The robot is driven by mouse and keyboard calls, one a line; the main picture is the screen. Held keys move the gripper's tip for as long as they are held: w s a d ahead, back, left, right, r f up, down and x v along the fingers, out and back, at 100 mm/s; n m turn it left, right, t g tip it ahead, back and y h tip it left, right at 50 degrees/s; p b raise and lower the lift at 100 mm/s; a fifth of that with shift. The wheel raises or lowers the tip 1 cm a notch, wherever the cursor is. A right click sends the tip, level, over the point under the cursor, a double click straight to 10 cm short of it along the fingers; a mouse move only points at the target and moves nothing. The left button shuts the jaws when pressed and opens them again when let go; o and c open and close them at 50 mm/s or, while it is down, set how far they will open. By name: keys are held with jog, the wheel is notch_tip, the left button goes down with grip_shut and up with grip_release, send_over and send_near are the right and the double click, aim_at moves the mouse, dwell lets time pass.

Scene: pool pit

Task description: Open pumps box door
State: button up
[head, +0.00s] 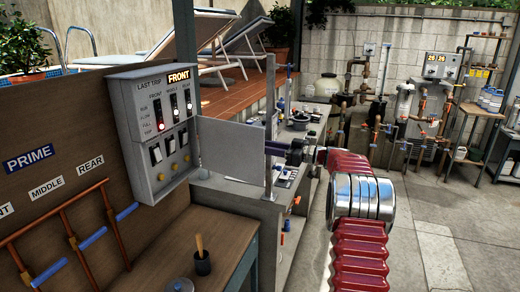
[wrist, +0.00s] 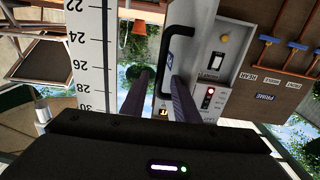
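The grey pumps box (head: 160,125) is at the left of the head view, with a lit FRONT sign, indicator lights and switches showing. Its grey door (head: 228,148) stands open, swung out to the right of the box. My gripper (head: 275,148) is at the door's outer edge. In the upside-down wrist view the box (wrist: 213,85) is right of centre and the door (wrist: 187,40) shows nearly edge-on. The black door handle (wrist: 165,45) runs between the two spread fingers of my gripper (wrist: 158,82). I cannot tell whether a finger touches it.
A white scale post (wrist: 91,60) stands close to the left of the fingers in the wrist view. A wooden bench (head: 200,230) with a cup is below the box. A grey counter with equipment (head: 300,130) is behind the gripper. Floor at the right (head: 440,225) is clear.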

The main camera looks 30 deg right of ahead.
jog(key=shift+s+d, duration=0.1)
jog(key=v, duration=1.3)
jog(key=shift+s+d, duration=0.15)
jog(key=shift+f, duration=0.1)
